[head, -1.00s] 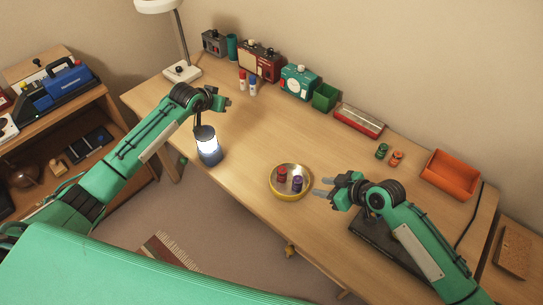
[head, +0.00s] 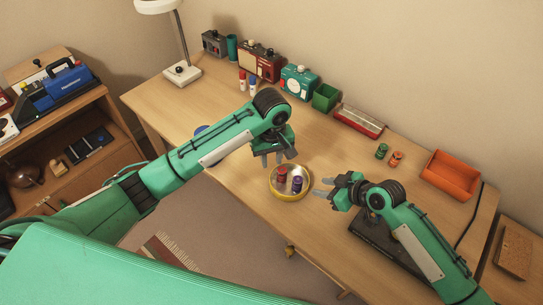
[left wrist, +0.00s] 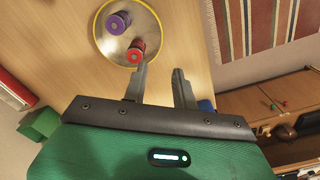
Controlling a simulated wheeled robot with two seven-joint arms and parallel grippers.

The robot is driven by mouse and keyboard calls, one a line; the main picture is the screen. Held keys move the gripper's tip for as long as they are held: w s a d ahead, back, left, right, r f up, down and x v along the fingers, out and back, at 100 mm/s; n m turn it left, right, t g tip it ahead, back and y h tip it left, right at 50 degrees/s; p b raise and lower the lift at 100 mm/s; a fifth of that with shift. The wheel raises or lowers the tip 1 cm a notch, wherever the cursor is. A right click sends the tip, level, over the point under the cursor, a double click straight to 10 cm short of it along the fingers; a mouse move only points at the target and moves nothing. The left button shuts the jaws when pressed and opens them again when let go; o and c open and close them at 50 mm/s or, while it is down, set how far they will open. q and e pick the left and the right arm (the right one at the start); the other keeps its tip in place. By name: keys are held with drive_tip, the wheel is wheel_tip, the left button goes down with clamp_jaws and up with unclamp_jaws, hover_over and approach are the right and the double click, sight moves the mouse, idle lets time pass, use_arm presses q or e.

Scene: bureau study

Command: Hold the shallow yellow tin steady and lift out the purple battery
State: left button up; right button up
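The shallow yellow tin (head: 274,193) stands on the desk near its front edge; it also shows at the top of the left wrist view (left wrist: 101,47). Inside it the purple battery (head: 297,184) stands beside a red battery (head: 282,175); both show in the left wrist view, the purple one (left wrist: 117,23) farther from my fingers than the red one (left wrist: 136,50). My left gripper (head: 273,159) is open and empty, just behind and left of the tin, its fingers apart from it. My right gripper (head: 322,187) is open and empty, just right of the tin.
A lantern is mostly hidden behind my left arm, with a blue part (head: 201,130) showing. A dark flat object (head: 372,234) lies under my right arm. Green (head: 382,151) and orange (head: 397,158) small items and an orange bin (head: 450,174) stand at the right. The desk behind the tin is clear.

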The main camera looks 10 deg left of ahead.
use_arm(q)
approach(283, 192)
drive_tip(key=a+f, duration=0.1)
drive_tip(key=f, duration=0.1)
drive_tip(key=a+f, duration=0.1)
drive_tip(key=f, duration=0.1)
drive_tip(key=a+f, duration=0.2)
drive_tip(key=shift+f, duration=0.25)
clamp_jaws()
